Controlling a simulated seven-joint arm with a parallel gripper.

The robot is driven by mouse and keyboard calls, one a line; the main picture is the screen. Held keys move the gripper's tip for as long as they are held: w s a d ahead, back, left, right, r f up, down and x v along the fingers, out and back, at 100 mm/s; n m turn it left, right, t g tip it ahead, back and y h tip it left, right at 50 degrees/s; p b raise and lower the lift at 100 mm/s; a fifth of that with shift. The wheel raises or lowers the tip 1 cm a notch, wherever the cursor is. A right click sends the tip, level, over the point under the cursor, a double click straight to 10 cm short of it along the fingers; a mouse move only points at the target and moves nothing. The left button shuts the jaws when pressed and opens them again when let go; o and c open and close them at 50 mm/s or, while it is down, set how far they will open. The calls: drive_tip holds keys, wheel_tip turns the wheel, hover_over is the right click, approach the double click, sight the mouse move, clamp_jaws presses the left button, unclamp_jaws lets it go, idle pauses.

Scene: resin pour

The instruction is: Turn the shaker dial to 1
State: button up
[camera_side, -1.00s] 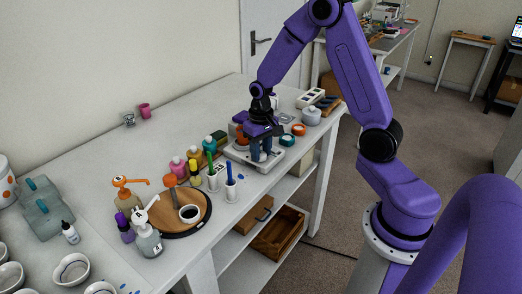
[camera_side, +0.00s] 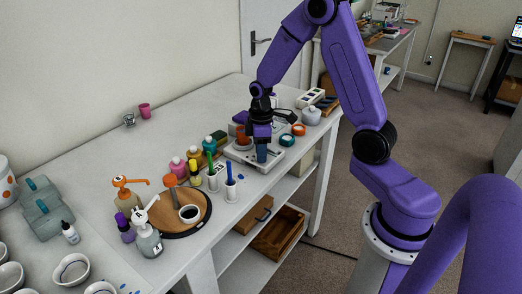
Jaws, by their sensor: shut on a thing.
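The shaker (camera_side: 240,157) is a pale, low, flat-topped machine near the front edge of the white table, in the middle of the side view. An orange-brown cup (camera_side: 242,135) is at its top, partly behind my gripper. My gripper (camera_side: 262,158) points down at the front of the shaker, its blue fingers lined up one behind the other. It is shut on the shaker dial, which the fingers hide. The dial's marks and setting cannot be read.
Bottles and upright markers (camera_side: 212,176) stand close to the left of the shaker. A round wooden tray (camera_side: 176,225) with a cup is further left. Orange and teal tape rolls (camera_side: 298,130) and a lidded jar (camera_side: 311,117) are to the right.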

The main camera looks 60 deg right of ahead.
drive_tip(key=n, duration=0.6)
drive_tip(key=shift+n, duration=0.3)
idle(0.4)
drive_tip(key=o, duration=1)
drive_tip(key=shift+o, duration=0.2)
wheel_tip(320, 180, up, 18)
drive_tip(key=shift+f, duration=0.25)
